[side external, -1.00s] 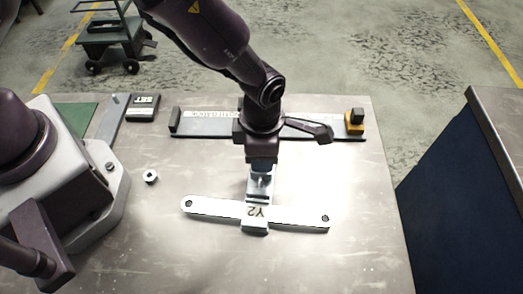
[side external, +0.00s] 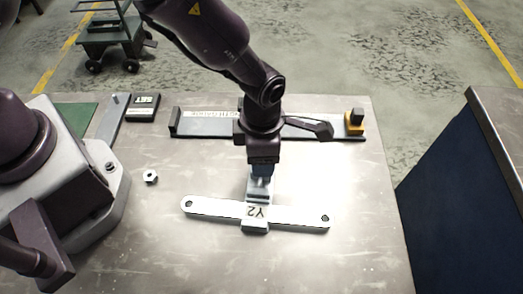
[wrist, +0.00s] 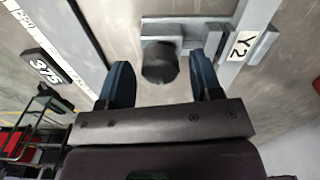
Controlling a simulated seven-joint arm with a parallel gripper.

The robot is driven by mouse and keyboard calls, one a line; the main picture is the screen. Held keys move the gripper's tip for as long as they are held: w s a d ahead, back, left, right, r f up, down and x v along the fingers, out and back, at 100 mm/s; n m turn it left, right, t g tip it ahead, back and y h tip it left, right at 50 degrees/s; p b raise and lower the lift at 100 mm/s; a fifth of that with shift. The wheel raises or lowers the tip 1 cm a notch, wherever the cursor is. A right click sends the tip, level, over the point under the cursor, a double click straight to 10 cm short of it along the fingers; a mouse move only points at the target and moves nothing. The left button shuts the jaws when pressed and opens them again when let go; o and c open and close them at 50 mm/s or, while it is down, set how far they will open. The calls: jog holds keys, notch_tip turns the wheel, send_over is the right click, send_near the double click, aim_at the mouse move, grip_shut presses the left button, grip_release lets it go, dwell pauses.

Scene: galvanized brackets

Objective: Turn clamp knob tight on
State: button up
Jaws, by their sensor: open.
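A dark round clamp knob (wrist: 160,62) shows in the wrist view, on the grey metal clamp (wrist: 190,28). The clamp sits at the middle of a galvanized strip bracket labelled Y2 (side external: 295,217), whose label also shows in the wrist view (wrist: 241,45). My gripper (wrist: 163,78) is open. Its two blue fingers stand on either side of the knob, with gaps visible on both sides. In the side view my gripper (side external: 261,178) points down over the clamp and hides the knob.
A dark rail fixture (side external: 210,128) with a yellow and black end block (side external: 355,124) lies behind my gripper. A small nut (side external: 151,176) and a dark labelled block (side external: 143,108) lie to the left. The table's front right is clear. A blue cabinet (side external: 465,190) stands at right.

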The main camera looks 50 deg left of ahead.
jog(key=m, duration=1.7)
jog(key=shift+m, duration=0.4)
jog(key=c, duration=0.8)
jog(key=shift+c, duration=0.2)
